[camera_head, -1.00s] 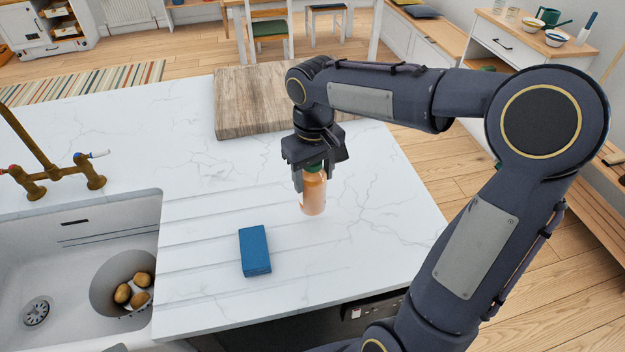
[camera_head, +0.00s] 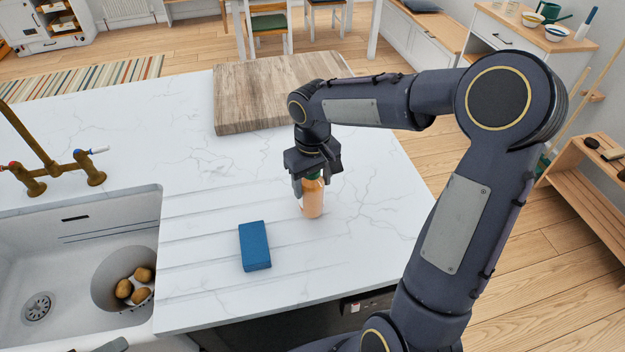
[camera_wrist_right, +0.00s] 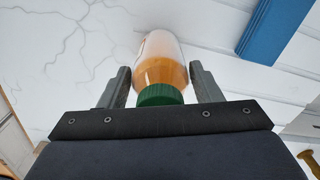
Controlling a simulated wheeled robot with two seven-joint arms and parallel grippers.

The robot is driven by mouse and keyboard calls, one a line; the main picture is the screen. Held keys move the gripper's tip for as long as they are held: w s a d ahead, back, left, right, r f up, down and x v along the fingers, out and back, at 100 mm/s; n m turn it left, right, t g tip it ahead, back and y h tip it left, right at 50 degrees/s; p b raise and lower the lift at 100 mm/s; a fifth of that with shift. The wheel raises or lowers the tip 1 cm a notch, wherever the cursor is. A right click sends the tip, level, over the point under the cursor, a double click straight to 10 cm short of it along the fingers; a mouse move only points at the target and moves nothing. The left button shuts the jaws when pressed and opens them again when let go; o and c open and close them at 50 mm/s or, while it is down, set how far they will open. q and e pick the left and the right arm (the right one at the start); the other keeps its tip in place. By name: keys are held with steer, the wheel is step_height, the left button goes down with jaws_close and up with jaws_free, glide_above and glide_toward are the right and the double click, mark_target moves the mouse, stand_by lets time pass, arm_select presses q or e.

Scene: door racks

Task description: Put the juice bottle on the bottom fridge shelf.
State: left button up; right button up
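The juice bottle (camera_head: 313,200) is orange with a green cap and stays upright over the white counter. I cannot tell whether its base touches the counter. My right gripper (camera_head: 311,182) comes from above, its fingers on either side of the bottle's upper part. In the right wrist view the bottle (camera_wrist_right: 161,65) is between the two fingers (camera_wrist_right: 160,82), which lie close against its sides. The gripper looks shut on it. The left gripper is out of view. No fridge shelf shows.
A blue sponge-like block (camera_head: 254,246) lies left of the bottle. A wooden board (camera_head: 265,95) lies behind it. The sink (camera_head: 60,250), with several potatoes, and a brass tap (camera_head: 45,165) are at the left. The counter's right edge is close.

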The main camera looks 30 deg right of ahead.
steer(key=o, duration=0.3)
steer(key=shift+r, duration=0.15)
